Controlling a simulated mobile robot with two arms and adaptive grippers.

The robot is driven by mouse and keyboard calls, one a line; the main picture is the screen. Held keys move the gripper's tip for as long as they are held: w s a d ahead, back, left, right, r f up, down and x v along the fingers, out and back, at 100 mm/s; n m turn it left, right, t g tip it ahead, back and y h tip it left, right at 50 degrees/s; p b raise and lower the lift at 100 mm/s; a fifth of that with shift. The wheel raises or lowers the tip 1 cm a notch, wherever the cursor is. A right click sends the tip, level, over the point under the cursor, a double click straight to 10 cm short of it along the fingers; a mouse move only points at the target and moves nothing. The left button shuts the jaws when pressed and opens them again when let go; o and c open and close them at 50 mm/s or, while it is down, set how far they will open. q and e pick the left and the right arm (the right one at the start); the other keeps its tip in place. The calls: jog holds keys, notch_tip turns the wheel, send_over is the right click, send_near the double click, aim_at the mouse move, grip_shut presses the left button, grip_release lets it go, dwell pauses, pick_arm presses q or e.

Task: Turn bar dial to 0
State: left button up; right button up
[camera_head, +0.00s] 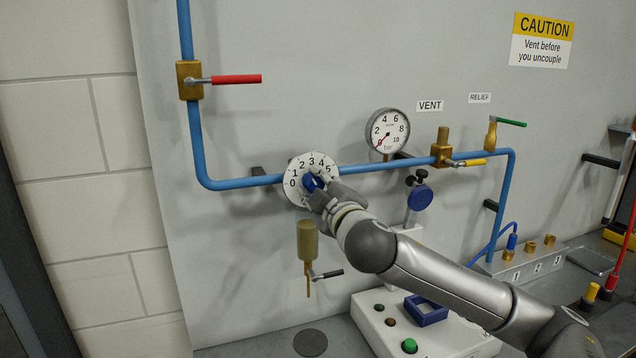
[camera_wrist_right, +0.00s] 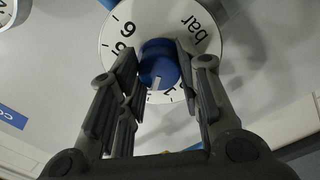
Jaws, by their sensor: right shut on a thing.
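The bar dial (camera_head: 296,164) is a round white plate on the blue pipe, marked 0 to at least 5 in the head view, with a blue knob (camera_head: 311,184) at its centre. My right gripper (camera_head: 315,187) is at the dial with its fingers shut on the knob. The right wrist view shows the fingers (camera_wrist_right: 158,58) on both sides of the blue knob (camera_wrist_right: 160,64) and the white dial (camera_wrist_right: 160,14) behind. There the knob's white pointer line points down, just left of the 1. The 0 is hidden in that view. My left gripper is not in view.
A round pressure gauge (camera_head: 387,133) sits right of the dial. A red-handled valve (camera_head: 189,80) is at upper left, and a brass cylinder (camera_head: 307,240) hangs below the dial. A white control box (camera_head: 375,336) with buttons lies below my right arm.

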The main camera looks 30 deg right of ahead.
jog(key=n+p, duration=0.3)
jog(key=n, duration=0.3)
jog(key=shift+r+n, duration=0.1)
jog(key=shift+n, duration=0.2)
jog(key=n+p, duration=0.1)
jog(key=n, duration=0.2)
jog(key=shift+p, duration=0.35)
jog(key=shift+f+n+p, duration=0.2)
jog(key=shift+n+p, duration=0.35)
jog(key=shift+n, duration=0.75)
jog(key=shift+f, duration=0.1)
jog(key=o, duration=1)
jog(key=shift+o, duration=0.2)
jog(key=v, duration=0.7)
jog(key=shift+s, duration=0.25)
